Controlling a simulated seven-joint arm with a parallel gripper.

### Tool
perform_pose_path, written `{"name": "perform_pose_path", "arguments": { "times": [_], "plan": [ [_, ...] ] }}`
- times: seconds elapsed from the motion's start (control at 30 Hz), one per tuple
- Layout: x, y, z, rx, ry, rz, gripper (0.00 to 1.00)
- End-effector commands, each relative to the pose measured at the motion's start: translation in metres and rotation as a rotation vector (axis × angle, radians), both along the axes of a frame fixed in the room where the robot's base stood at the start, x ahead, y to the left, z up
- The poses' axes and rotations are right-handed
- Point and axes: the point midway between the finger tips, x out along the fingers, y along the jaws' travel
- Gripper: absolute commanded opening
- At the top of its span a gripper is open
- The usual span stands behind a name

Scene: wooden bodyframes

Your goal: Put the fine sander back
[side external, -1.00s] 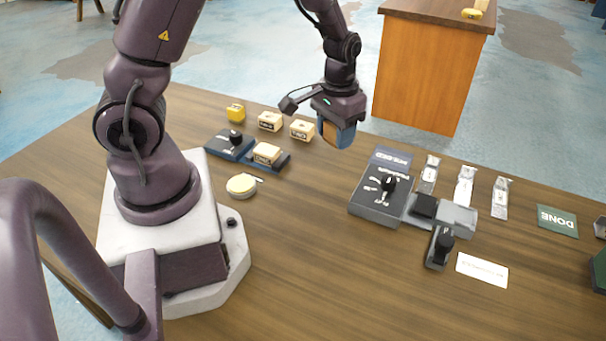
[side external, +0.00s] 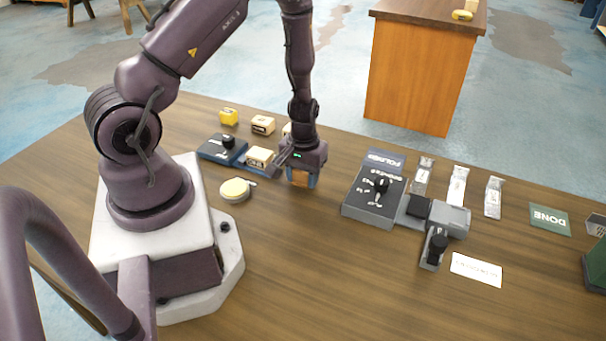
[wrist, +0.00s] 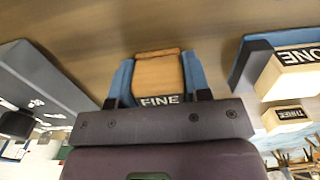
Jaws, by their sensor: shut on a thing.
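My gripper (side external: 301,180) is shut on the fine sander (side external: 299,177), a tan wooden block held low over the table. In the wrist view the fine sander (wrist: 158,78) sits between the two blue fingers of my gripper (wrist: 158,80), and its dark label reads FINE. I cannot tell whether its underside touches the table. Just left of it in the side view is a blue tray (side external: 210,153) with a dark-knobbed piece (side external: 228,142) and a cream labelled block (side external: 259,157). The blue tray also shows at the right of the wrist view (wrist: 250,62).
A yellow block (side external: 228,116) and a cream block (side external: 263,124) stand behind the tray; another is partly hidden by my gripper. A grey polishing station (side external: 368,209) stands to the right.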

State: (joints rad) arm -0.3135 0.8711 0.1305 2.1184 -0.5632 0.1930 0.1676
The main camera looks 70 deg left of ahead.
Motion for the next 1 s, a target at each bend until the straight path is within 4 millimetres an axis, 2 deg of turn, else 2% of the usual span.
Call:
{"name": "perform_pose_path", "arguments": {
  "times": [0.3,0.33,0.4,0.43,0.77,0.87,1.0],
  "plan": [
    [0.000,0.000,-0.003,0.001,0.001,0.000,0.14],
    [0.000,0.000,-0.003,0.001,0.000,0.000,0.51],
    [0.000,0.000,-0.002,0.001,-0.001,-0.001,0.67],
    [0.000,0.000,-0.002,0.001,-0.001,-0.001,0.69],
    [0.001,0.000,0.002,0.000,-0.001,-0.002,0.69],
    [0.001,0.001,0.014,0.004,-0.004,-0.003,0.69],
    [0.002,0.000,0.041,0.004,-0.006,-0.004,0.69]
  ]
}}
